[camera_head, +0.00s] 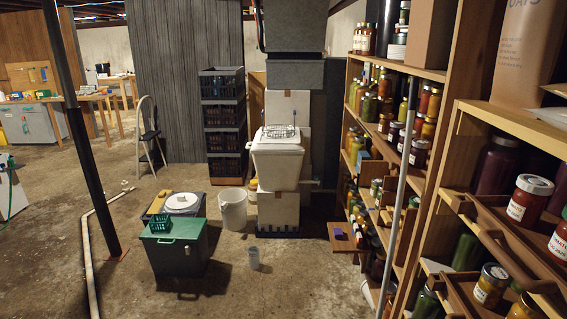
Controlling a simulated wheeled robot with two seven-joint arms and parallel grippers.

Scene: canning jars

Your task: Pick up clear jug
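A small, clear-looking container (253,258), likely the clear jug, stands upright on the concrete floor near the middle of the view. It is in front of the white bucket and to the right of the dark green box. Its handle and details are too small to tell. Neither of my grippers is in view.
A green-lidded box (178,256) with a green basket (160,222) stands left of the container. A white bucket (233,212) and a white tub (277,163) are behind it. Shelves of jars (433,75) and a grey pole (400,185) line the right. The near middle floor is clear.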

